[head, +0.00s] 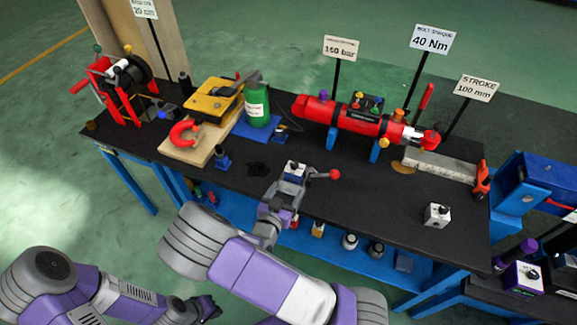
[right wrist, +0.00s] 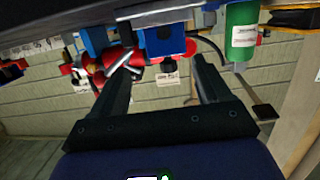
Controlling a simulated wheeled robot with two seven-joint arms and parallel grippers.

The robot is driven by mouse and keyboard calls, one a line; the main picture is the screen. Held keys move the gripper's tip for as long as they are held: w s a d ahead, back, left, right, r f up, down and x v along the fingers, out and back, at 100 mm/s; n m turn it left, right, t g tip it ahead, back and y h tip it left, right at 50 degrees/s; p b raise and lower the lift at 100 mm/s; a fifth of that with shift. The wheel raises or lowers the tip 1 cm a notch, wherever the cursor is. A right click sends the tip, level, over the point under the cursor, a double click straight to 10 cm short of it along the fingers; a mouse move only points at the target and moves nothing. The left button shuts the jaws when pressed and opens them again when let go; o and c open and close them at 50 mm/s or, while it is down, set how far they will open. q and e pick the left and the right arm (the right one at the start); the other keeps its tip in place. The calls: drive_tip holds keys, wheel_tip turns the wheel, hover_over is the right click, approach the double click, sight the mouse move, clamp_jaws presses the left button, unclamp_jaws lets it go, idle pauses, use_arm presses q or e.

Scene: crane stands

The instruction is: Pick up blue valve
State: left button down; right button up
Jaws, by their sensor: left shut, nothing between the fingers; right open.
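A small block with a blue and white top (head: 296,168) stands near the table's front edge; a lever with a red ball (head: 335,174) sticks out to its right. It looks like the blue valve. My right gripper (head: 287,187) is open at this block, and its fingers hide part of it. In the right wrist view a blue body (right wrist: 163,40) shows beyond and between the open fingers (right wrist: 162,65); I cannot tell whether they touch it. My left gripper (head: 211,308) is shut and empty, low in front of the table.
A green bottle (head: 256,105) and a yellow clamp device (head: 212,98) stand at the left. A red cylinder (head: 350,118) on blue supports lies behind my right gripper. A small blue piece (head: 222,158) stands left of it. A white block (head: 437,214) stands at the right.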

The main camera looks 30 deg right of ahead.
sight(292, 173)
drive_tip(key=w+d, duration=0.2)
drive_tip(key=shift+w+r+h, duration=0.15)
drive_tip(key=shift+w+h, duration=0.15)
drive_tip(key=shift+w, duration=0.1)
drive_tip(key=shift+w+d+b, duration=0.1)
drive_tip(key=shift+d+b, duration=0.2)
drive_tip(key=x, duration=0.3)
drive_tip(key=shift+w+d+f+b, duration=0.15)
drive_tip(key=shift+w+f+b, duration=0.15)
drive_tip(key=shift+w, duration=0.1)
drive_tip(key=shift+w+d+r, duration=0.1)
drive_tip(key=shift+d, duration=0.1)
drive_tip(key=shift+c, duration=0.2)
drive_tip(key=c, duration=1.2)
drive_tip(key=shift+r, duration=0.1)
clamp_jaws()
drive_tip(key=shift+w+r, duration=0.1)
